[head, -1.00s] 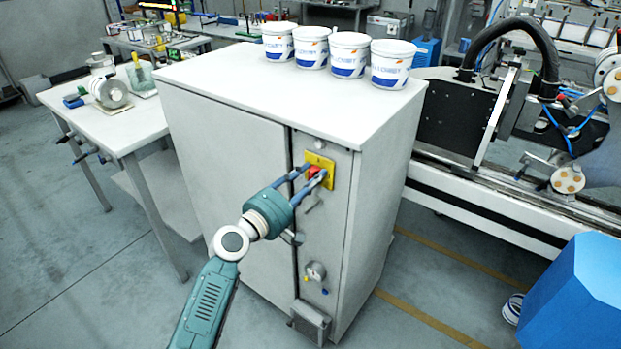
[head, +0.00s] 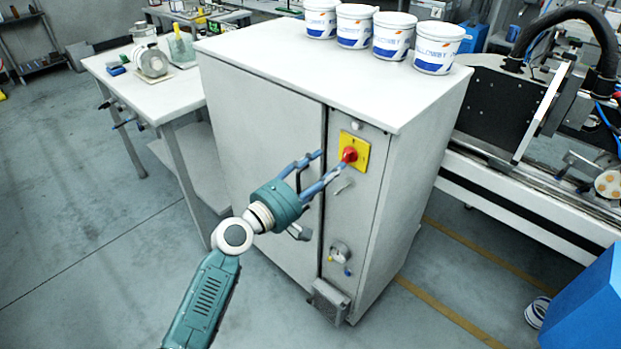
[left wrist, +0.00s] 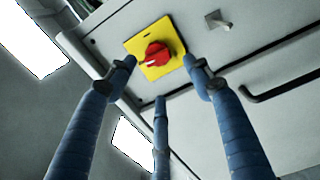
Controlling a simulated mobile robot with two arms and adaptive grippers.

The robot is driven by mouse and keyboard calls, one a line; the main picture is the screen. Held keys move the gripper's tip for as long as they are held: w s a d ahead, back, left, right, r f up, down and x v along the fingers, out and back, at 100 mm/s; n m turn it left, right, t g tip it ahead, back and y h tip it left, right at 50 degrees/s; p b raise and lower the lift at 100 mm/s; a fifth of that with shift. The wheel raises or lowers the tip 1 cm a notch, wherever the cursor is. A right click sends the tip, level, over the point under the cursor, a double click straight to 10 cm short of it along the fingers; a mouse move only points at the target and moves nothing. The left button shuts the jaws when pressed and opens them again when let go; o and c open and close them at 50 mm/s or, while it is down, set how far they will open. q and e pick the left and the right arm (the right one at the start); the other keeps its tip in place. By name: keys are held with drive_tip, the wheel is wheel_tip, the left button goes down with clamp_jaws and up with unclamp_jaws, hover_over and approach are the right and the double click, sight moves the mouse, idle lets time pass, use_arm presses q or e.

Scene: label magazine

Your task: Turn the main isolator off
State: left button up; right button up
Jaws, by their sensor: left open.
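The main isolator is a red rotary knob (head: 349,154) on a yellow plate (head: 362,158), high on the narrow right-hand panel of the white cabinet. My left gripper (head: 332,162) is open and empty in front of it, with its blue fingers spread. In the head view the fingertips lie at and left of the knob, one overlapping its lower edge. In the left wrist view the red knob (left wrist: 158,54) and yellow plate (left wrist: 139,44) show beyond and between the spread fingers (left wrist: 158,66), seemingly apart from them. A white mark on the knob points to the lower left there.
The cabinet (head: 265,130) has a door handle (head: 299,232) below my gripper and a small lever (head: 343,186) under the isolator. Several white tubs (head: 391,36) stand on top. A side table (head: 186,98) is left, machinery right. The floor in front is clear.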

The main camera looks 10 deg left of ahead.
sight(345, 157)
use_arm(q)
drive_tip(key=v, duration=0.5)
drive_tip(key=shift+s+a, duration=0.25)
drive_tip(key=shift+s, duration=0.05)
drive_tip(key=m+b, duration=0.1)
drive_tip(key=m, duration=0.1)
drive_tip(key=m+b, duration=0.1)
drive_tip(key=m, duration=0.1)
drive_tip(key=m+b, duration=0.1)
drive_tip(key=m, duration=0.1)
drive_tip(key=shift+w+d+f, duration=0.2)
drive_tip(key=shift+d, duration=0.05)
drive_tip(key=shift+c, duration=0.3)
drive_tip(key=w+d+m+b, duration=0.1)
drive_tip(key=w+d+m, duration=0.1)
drive_tip(key=m, duration=0.2)
drive_tip(key=w+d+m+b, duration=0.1)
drive_tip(key=w+d+m, duration=0.1)
drive_tip(key=m, duration=0.3)
drive_tip(key=w+d+r+m+b, duration=0.1)
drive_tip(key=w+d+m, duration=0.2)
drive_tip(key=w+m, duration=0.1)
drive_tip(key=shift+w+d+m, duration=0.1)
drive_tip(key=shift+w+m, duration=0.15)
drive_tip(key=shift+m, duration=0.25)
